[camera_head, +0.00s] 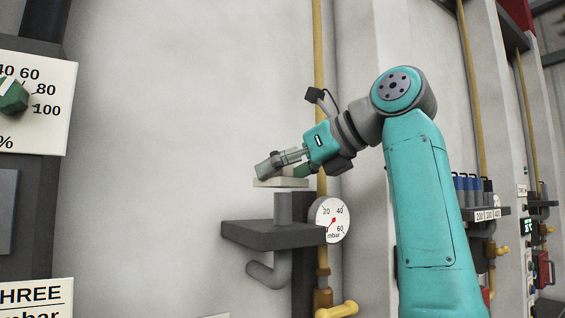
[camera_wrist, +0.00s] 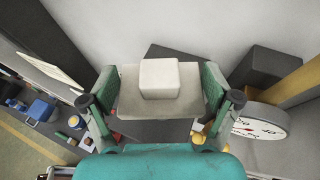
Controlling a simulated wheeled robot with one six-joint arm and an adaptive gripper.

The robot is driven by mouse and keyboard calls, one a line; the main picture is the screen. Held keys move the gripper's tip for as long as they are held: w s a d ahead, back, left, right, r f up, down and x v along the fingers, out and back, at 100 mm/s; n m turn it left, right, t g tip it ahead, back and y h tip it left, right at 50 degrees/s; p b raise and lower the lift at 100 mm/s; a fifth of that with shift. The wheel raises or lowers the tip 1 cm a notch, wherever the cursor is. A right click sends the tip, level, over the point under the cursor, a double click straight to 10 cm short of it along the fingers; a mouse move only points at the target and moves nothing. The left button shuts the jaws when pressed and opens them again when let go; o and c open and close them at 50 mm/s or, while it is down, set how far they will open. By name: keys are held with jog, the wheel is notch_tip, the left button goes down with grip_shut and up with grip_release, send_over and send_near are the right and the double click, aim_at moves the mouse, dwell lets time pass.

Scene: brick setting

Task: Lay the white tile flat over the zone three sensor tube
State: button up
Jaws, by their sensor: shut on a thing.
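The white tile (camera_head: 281,183) is a flat pale plate, roughly level, held just above a short grey upright tube (camera_head: 283,208). The tube stands on a dark wall shelf (camera_head: 262,236); a narrow gap seems to show between tile and tube top. In the wrist view the tile (camera_wrist: 130,106) has a white block (camera_wrist: 160,78) on its upper face. My gripper (camera_head: 284,170) is shut on the tile, with a finger at each side of it. In the wrist view my gripper (camera_wrist: 159,90) hides part of the tile's edges, and the tile hides the tube.
A round mbar gauge (camera_head: 330,219) sits right beside the shelf, near a yellow vertical pipe (camera_head: 319,60). A bent grey pipe (camera_head: 268,274) hangs under the shelf. A sign reading "THREE" (camera_head: 38,300) is at lower left. The wall left of the shelf is clear.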

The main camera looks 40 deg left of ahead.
jog(key=shift+f, duration=0.4)
dwell(0.3)
jog(key=o, duration=0.9)
jog(key=shift+c, duration=0.2)
jog(key=shift+d, duration=0.15)
jog(key=v, duration=1.1)
jog(key=shift+d, duration=0.4)
jog(key=shift+r, duration=0.1)
